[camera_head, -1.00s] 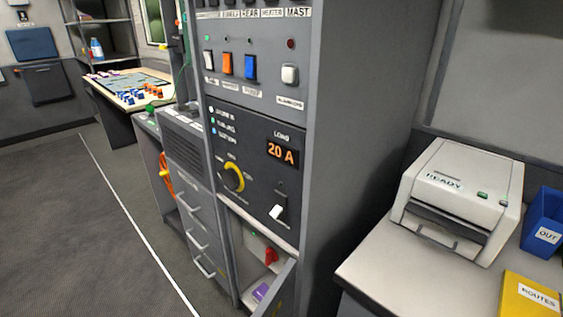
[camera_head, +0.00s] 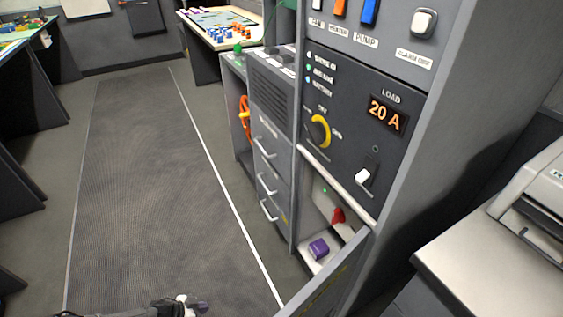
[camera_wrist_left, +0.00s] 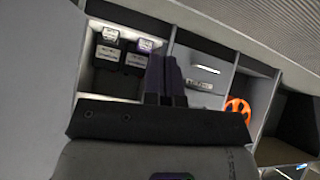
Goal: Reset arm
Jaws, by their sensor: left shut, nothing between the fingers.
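My left gripper (camera_head: 190,305) shows at the bottom edge of the head view, over the grey floor mat. Most of that arm is cut off by the frame edge. In the left wrist view the two dark fingers (camera_wrist_left: 165,72) are together, with nothing between them. A gap between the fingers and these blocks cannot be judged from this view. My right gripper is not in view.
The cabinet's lower door (camera_head: 335,277) stands open, with a purple block (camera_head: 318,248) and a red part (camera_head: 338,215) inside. Closed drawers (camera_head: 268,175) and an orange coil (camera_head: 244,120) are to its left. A counter (camera_head: 490,265) is at the right. The floor mat (camera_head: 150,170) is clear.

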